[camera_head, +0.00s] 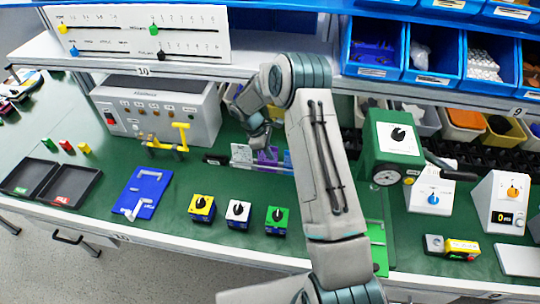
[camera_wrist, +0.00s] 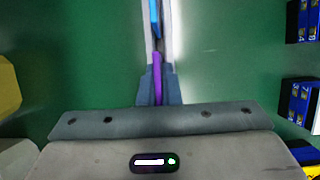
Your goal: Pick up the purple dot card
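The purple dot card (camera_head: 267,156) stands upright in a clear holder on the green bench, between a white card (camera_head: 241,153) and a blue card (camera_head: 288,159). Its dots are too small to make out. My gripper (camera_head: 261,143) points down at the top of the purple card. In the wrist view the purple card (camera_wrist: 157,79) shows edge-on between my two fingers (camera_wrist: 158,88), which are close together against both its sides. The blue card (camera_wrist: 155,18) lies in line beyond it. My arm covers part of the area to the right of the holder.
A grey power box (camera_head: 160,108) stands left of the holder, with a yellow stand (camera_head: 165,140) in front. Yellow, white and green rotary switches (camera_head: 237,211) stand nearer the front. A green machine (camera_head: 393,145) is to the right, and a shelf with blue bins (camera_head: 435,55) overhangs the back.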

